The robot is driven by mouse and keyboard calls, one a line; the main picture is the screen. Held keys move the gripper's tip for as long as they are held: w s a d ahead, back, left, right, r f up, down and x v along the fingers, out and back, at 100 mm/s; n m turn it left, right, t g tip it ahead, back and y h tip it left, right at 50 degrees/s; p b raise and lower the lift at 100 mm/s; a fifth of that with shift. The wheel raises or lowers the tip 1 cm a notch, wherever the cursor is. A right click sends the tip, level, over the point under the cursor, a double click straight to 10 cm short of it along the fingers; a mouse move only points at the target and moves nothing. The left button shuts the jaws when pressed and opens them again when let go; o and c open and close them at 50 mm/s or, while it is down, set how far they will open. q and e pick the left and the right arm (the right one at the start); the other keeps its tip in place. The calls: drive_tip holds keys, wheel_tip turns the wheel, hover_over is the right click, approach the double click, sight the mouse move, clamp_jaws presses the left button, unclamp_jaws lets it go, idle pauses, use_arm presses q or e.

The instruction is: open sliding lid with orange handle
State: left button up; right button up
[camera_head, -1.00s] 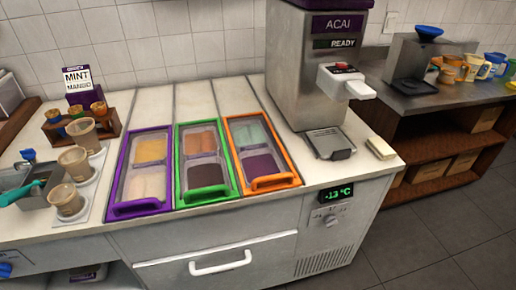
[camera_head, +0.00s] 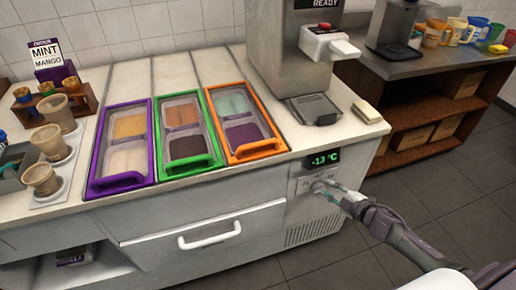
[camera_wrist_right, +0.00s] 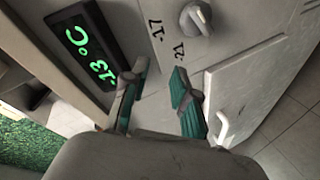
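The orange-framed sliding lid (camera_head: 267,112) is the rightmost of three lids in the counter, and its orange handle (camera_head: 258,149) is at the near end. It looks closed, with pale green and dark purple contents showing through it. My right gripper (camera_head: 333,191) is in front of the counter's front panel, below and to the right of the orange handle. In the right wrist view my right gripper (camera_wrist_right: 158,98) has its two teal-padded fingers apart with nothing between them. The orange lid is not in the wrist view. My left gripper is not in view.
A purple lid (camera_head: 98,150) and a green lid (camera_head: 183,103) lie to the left. The acai machine (camera_head: 282,60) stands behind the orange lid. A temperature display (camera_head: 324,159) and a knob (camera_wrist_right: 195,18) are on the front panel. A white drawer handle (camera_head: 209,236) sticks out below.

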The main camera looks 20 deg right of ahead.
drive_tip(key=w+a+r+n+y+b, duration=0.1)
drive_tip(key=a+r+n+y, duration=0.25)
drive_tip(key=r, duration=0.35)
drive_tip(key=w+a+r+n+y, duration=0.1)
drive_tip(key=a+r+n+y, duration=0.2)
drive_tip(key=r, duration=0.4)
drive_tip(key=n+g+y, duration=0.2)
drive_tip(key=n+g, duration=0.1)
drive_tip(key=n, duration=0.3)
approach(258, 143)
drive_tip(key=shift+m, duration=0.25)
drive_tip(key=x, duration=0.3)
drive_tip(key=p+x, duration=0.1)
drive_tip(key=x, duration=0.1)
drive_tip(key=p+x, duration=0.1)
drive_tip(key=x, duration=0.2)
drive_tip(key=shift+w+a+f, duration=0.15)
drive_tip(key=shift+w+f, duration=0.15)
drive_tip(key=shift+f, duration=0.1)
drive_tip(key=shift+w+a+f, duration=0.15)
drive_tip(key=shift+w+a, duration=0.35)
drive_tip(key=shift+t, duration=0.3)
drive_tip(key=shift+c, duration=0.4)
clamp_jaws()
